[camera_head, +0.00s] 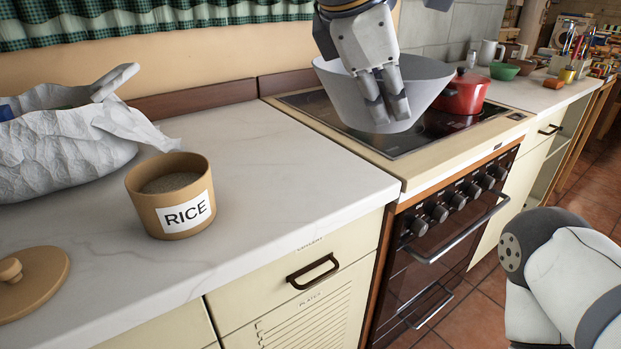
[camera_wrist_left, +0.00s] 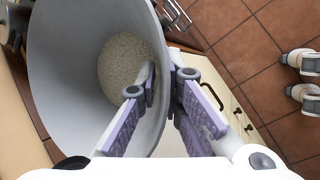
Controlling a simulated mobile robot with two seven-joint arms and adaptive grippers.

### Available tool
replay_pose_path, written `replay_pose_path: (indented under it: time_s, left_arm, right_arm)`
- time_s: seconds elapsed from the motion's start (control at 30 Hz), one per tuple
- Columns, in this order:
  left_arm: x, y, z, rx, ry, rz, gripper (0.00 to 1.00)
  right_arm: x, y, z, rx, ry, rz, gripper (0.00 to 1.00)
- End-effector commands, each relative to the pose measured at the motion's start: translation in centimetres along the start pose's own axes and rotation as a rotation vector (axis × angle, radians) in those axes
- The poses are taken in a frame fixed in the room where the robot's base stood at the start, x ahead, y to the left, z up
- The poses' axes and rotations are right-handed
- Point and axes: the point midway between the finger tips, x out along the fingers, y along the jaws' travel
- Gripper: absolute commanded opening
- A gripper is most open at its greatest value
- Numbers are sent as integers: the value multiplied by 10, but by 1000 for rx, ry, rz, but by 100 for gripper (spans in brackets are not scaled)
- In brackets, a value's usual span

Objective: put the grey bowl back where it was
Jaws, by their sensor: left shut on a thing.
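The grey bowl (camera_head: 335,95) is wide and flared, and it is over the cooktop of the stove. My left gripper (camera_head: 388,105) comes down from above and is shut on its rim, one finger inside the wall and one outside. In the left wrist view the bowl (camera_wrist_left: 70,75) fills the left side, with pale grains (camera_wrist_left: 125,68) in its bottom, and the fingers (camera_wrist_left: 160,105) pinch the rim. Whether its base touches the cooktop I cannot tell. My right gripper is not seen; part of my right arm shows at the lower right.
A red lidded pot (camera_head: 465,92) stands close on the bowl's right. A brown RICE canister (camera_head: 170,197), its wooden lid (camera_head: 35,283) and a crumpled white bag (camera_head: 60,150) are on the left counter (camera_head: 280,165). That counter is clear between canister and stove (camera_head: 425,160).

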Motion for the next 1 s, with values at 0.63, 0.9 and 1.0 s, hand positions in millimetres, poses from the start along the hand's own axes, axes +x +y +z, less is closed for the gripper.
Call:
replay_pose_path:
  time_s: [0.63,0.9,1.0]
  left_arm:
    - [47,13,-139,7,-5,-1,0]
    - [78,1,-166,11,-4,0,0]
    - [84,-2,-168,10,-5,2,0]
  right_arm:
    - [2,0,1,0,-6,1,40]
    - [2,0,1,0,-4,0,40]
    - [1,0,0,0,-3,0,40]
